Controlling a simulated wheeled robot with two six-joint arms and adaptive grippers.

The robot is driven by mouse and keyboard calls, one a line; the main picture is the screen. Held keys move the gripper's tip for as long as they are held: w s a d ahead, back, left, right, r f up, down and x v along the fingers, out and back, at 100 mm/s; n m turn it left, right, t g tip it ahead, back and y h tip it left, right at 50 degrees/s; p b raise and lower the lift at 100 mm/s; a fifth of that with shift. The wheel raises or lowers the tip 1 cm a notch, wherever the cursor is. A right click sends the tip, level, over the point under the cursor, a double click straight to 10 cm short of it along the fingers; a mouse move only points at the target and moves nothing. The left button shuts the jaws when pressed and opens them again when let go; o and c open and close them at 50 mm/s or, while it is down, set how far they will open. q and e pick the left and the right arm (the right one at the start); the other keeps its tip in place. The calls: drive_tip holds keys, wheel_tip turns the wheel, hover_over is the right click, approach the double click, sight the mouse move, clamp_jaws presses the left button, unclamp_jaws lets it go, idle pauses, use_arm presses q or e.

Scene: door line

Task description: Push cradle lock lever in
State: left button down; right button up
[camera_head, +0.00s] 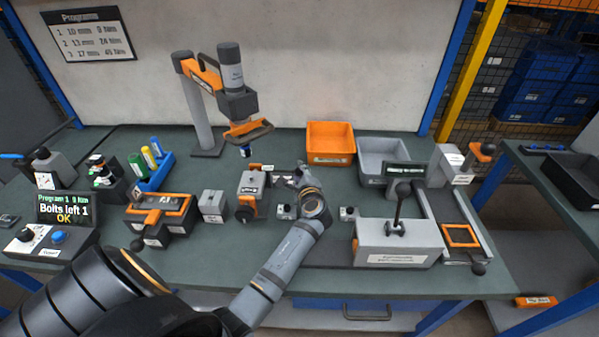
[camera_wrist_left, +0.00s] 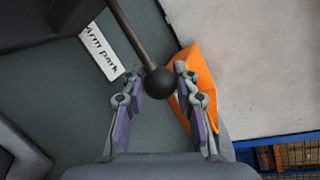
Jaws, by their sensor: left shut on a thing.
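In the left wrist view, a lever with a grey rod (camera_wrist_left: 135,38) ends in a black ball knob (camera_wrist_left: 158,82). My left gripper (camera_wrist_left: 161,84) is shut on this knob, one finger on each side at the tips. In the head view, my left gripper (camera_head: 284,179) is low over the bench, just right of a grey and orange block (camera_head: 251,186). The knob is too small and covered to make out there. I cannot tell from these views how far in the lever stands. My right gripper is not in view.
A white "Arm park" label (camera_wrist_left: 101,50) lies beside the rod. A tool arm (camera_head: 232,85) with an orange handle hangs behind. Small grey blocks (camera_head: 286,212) stand close to my wrist. An orange bin (camera_head: 330,142) and grey lever box (camera_head: 397,243) stand to the right.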

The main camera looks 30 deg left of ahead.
sight(290, 171)
use_arm(q)
drive_tip(key=shift+s+a+r+p, duration=0.1)
drive_tip(key=shift+s+a+p, duration=0.25)
drive_tip(key=shift+a, duration=0.15)
drive_tip(key=shift+s+a+r+p, duration=0.1)
drive_tip(key=shift+s+a+p, duration=0.2)
drive_tip(key=shift+a, duration=0.15)
drive_tip(key=shift+s+a+f, duration=0.1)
drive_tip(key=shift+a+f, duration=0.1)
drive_tip(key=shift+a, duration=0.05)
drive_tip(key=shift+f, duration=0.1)
drive_tip(key=c, duration=1.4)
unclamp_jaws()
drive_tip(key=o, duration=0.4)
drive_tip(key=shift+s+a, duration=0.1)
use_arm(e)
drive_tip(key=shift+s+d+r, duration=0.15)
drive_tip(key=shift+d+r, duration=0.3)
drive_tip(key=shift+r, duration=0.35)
